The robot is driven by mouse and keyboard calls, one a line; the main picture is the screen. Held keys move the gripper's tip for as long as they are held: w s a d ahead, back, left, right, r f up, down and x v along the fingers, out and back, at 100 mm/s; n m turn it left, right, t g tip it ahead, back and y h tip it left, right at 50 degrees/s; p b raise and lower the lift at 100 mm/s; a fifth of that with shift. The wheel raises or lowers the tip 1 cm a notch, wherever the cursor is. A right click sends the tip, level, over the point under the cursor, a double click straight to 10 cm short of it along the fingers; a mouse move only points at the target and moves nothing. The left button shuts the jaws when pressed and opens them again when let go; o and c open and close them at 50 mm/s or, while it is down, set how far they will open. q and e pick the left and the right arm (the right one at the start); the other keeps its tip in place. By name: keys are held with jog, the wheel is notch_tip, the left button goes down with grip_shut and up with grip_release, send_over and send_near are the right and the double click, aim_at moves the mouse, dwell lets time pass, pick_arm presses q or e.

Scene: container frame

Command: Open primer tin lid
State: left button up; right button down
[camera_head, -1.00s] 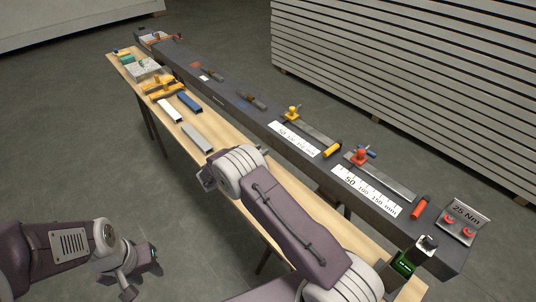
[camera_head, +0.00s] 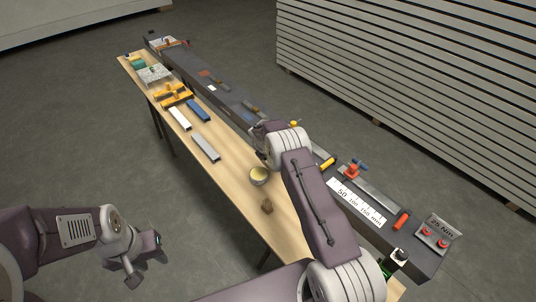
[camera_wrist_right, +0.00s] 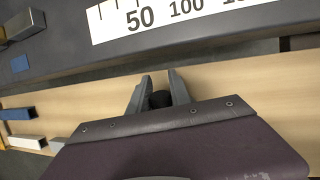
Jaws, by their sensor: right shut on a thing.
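In the right wrist view, my right gripper (camera_wrist_right: 159,78) is shut on a dark rounded thing (camera_wrist_right: 160,99) above the bench wood. What it belongs to is hidden. In the head view the right fingers are hidden by the arm. My left gripper (camera_head: 145,268) is open and empty over the floor, left of the bench.
A brown block (camera_head: 267,206) lies near the container. Grey (camera_head: 206,147), blue (camera_head: 198,110) and white (camera_head: 179,118) bars lie further up the wooden bench (camera_head: 228,172). The dark beam (camera_head: 318,180) alongside carries clamps, tools and a scale plate (camera_head: 354,201). Stacked panels (camera_head: 400,80) stand behind.

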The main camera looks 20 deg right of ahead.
jog(key=shift+w+d+f+y+b, duration=0.15)
jog(key=shift+d+f+y+b, duration=0.2)
jog(key=shift+y+b, duration=0.45)
jog(key=shift+d+g+y+b, duration=0.1)
jog(key=shift+g+y+b, duration=0.3)
jog(key=shift+b, duration=0.1)
jog(key=c, duration=1.2)
grip_release()
jog(key=shift+r, duration=0.1)
jog(key=b+v, duration=0.1)
jog(key=v, duration=0.7)
jog(key=shift+r, duration=0.4)
